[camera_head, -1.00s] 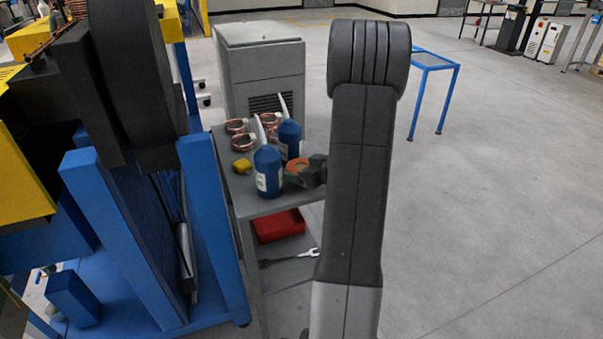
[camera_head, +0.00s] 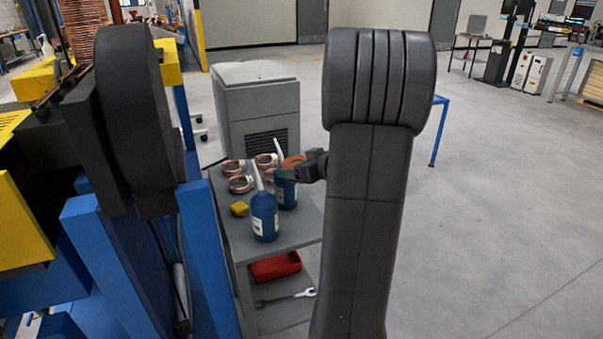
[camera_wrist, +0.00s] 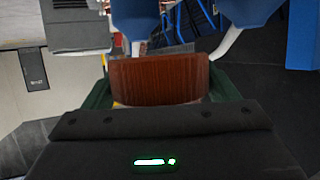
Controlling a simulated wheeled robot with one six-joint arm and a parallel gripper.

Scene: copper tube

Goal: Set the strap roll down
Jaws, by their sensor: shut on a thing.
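The strap roll (camera_wrist: 158,80) is an orange-brown band that fills the middle of the wrist view between green fingers. My gripper (camera_head: 294,172) is shut on it. In the head view the roll (camera_head: 291,162) is small and overlaps the upper part of the rear blue bottle (camera_head: 287,196). It looks raised above the top of the grey cart (camera_head: 299,228). Whether it touches the bottle I cannot tell. My arm hides the cart's right end.
A second blue bottle (camera_head: 265,218) with a tall white spout stands in front. A red tray (camera_head: 275,266) and wrench lie on the lower shelf. A grey cabinet (camera_head: 257,110) stands behind.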

